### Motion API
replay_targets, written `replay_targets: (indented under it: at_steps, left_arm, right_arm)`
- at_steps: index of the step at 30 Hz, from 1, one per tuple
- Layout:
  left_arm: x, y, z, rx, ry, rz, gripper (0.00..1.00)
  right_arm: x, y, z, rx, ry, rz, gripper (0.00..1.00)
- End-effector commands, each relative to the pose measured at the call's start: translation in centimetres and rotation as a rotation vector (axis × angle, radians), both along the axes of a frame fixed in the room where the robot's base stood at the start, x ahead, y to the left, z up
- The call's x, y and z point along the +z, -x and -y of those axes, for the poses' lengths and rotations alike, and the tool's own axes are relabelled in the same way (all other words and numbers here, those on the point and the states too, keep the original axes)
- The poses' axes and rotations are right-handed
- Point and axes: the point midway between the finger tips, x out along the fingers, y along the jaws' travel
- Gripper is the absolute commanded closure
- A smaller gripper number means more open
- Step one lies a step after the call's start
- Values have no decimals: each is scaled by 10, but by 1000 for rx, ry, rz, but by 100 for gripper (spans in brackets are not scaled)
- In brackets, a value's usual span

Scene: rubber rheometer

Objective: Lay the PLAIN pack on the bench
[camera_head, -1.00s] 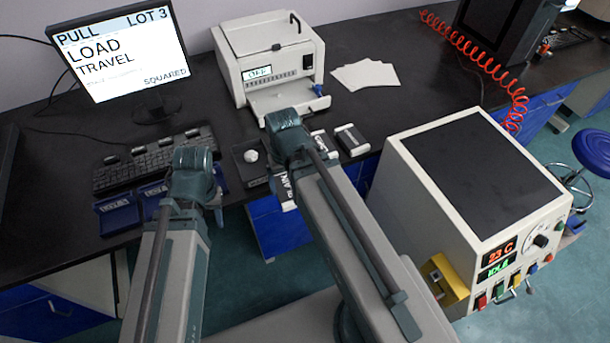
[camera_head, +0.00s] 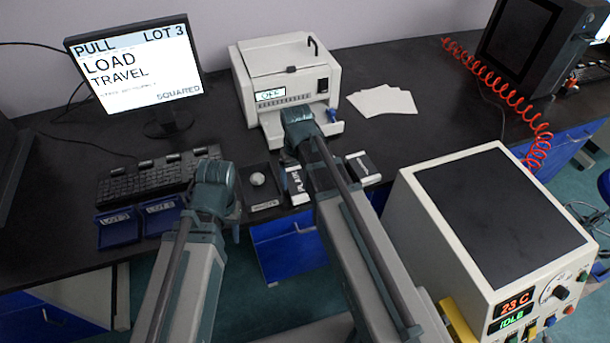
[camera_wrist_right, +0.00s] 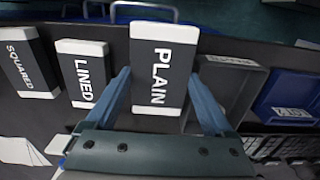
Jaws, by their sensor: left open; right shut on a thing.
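The PLAIN pack (camera_head: 296,186), dark with white ends, is at the bench's front edge, right of the small tray. In the right wrist view the PLAIN pack (camera_wrist_right: 160,72) fills the middle, label readable, larger than its neighbours. My right gripper (camera_wrist_right: 160,88) is shut on its sides. I cannot tell whether its underside touches the bench (camera_head: 415,130). In the head view my right arm hides most of the right gripper (camera_head: 298,165). My left gripper (camera_head: 232,222) is open near the bench's front edge, left of the small tray; its fingers are mostly hidden.
The LINED pack (camera_wrist_right: 82,75) and SQUARED pack (camera_wrist_right: 28,68) lie beside the PLAIN pack. The small dark tray (camera_head: 262,205) holds a pale ball. Blue bins (camera_head: 119,232) and a keyboard stand left. A white machine (camera_head: 285,75) stands behind; a large boxy instrument (camera_head: 450,215) stands right.

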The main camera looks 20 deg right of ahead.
Motion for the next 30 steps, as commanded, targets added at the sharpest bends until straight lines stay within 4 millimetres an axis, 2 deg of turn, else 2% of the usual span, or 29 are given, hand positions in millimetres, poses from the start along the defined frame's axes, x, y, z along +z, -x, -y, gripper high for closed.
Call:
replay_targets:
  at_steps: [8, 13, 15, 19, 30]
  left_arm:
    - [-1, 0, 0, 0, 0, 0, 58]
    - [-4, 0, 0, 0, 0, 0, 58]
    - [-21, 0, 0, 0, 0, 0, 58]
    - [-38, 0, 0, 0, 0, 0, 58]
    - [-38, 0, 0, 0, 0, 0, 58]
  right_arm:
    - [-1, -8, 1, 0, 0, 0, 78]
    - [-4, -28, 3, 0, 0, 0, 78]
    - [-21, -23, 3, 1, 0, 0, 78]
    - [-38, -22, 3, 1, 0, 0, 78]
    - [-38, -22, 3, 1, 0, 0, 78]
